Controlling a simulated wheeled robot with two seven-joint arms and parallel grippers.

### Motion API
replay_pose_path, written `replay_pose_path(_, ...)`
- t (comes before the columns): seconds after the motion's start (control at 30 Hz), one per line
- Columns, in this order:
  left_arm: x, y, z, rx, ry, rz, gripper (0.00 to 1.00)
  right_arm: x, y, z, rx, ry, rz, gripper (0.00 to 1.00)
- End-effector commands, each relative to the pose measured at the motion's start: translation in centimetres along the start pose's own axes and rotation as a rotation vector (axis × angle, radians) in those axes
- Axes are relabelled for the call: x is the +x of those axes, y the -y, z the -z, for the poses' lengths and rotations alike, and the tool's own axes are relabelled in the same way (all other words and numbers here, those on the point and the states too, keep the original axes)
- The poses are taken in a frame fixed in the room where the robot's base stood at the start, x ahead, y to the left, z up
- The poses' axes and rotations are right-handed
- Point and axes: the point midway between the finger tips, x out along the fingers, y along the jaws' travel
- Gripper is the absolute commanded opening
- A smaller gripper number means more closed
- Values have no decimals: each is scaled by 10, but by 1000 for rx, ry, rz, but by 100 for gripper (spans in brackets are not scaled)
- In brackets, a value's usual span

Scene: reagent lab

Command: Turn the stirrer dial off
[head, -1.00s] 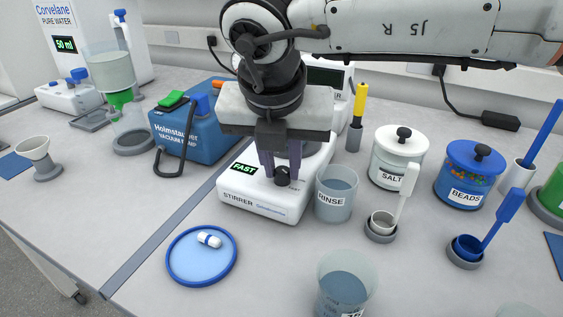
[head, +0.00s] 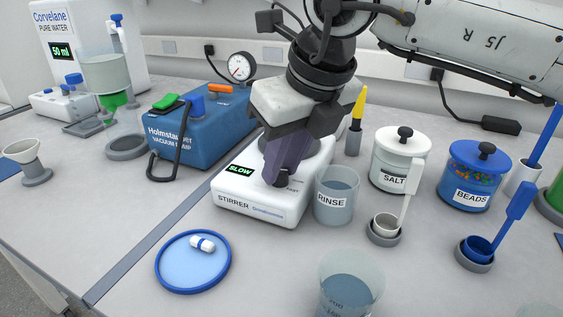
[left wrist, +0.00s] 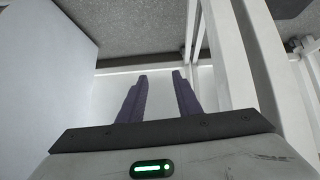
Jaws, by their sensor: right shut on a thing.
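The white stirrer (head: 240,207) stands in the middle of the bench in the head view. Its small screen (head: 240,170) reads SLOW in green. The black dial (head: 283,180) is at its front, mostly hidden by my right gripper (head: 281,178). That gripper is shut on the dial, with its wrist turned at a slant. My left gripper (left wrist: 161,77) shows only in the left wrist view, with its two fingers apart and nothing between them.
The RINSE beaker (head: 337,196) stands close to the stirrer's right side. A blue tray (head: 176,275) with a white stir bar (head: 202,243) lies in front. The blue vacuum pump (head: 200,130) is behind left. Another beaker (head: 350,285) stands at the front.

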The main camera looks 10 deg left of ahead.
Motion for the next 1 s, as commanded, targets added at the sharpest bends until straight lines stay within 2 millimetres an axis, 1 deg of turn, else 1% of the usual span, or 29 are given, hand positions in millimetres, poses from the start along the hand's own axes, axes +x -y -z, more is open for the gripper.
replay_pose_path(0.43, -15, 1, 15, 11, 9, 9, 31, -4, 4, -2, -386, -2, -165, 0)
replay_pose_path(0.7, -28, -2, 35, 5, 0, 11, 31, -4, 5, -4, -622, -2, -263, 0)
replay_pose_path(1.0, -42, 0, 41, -11, 9, 18, 31, -3, 6, -5, -881, -3, -369, 0)
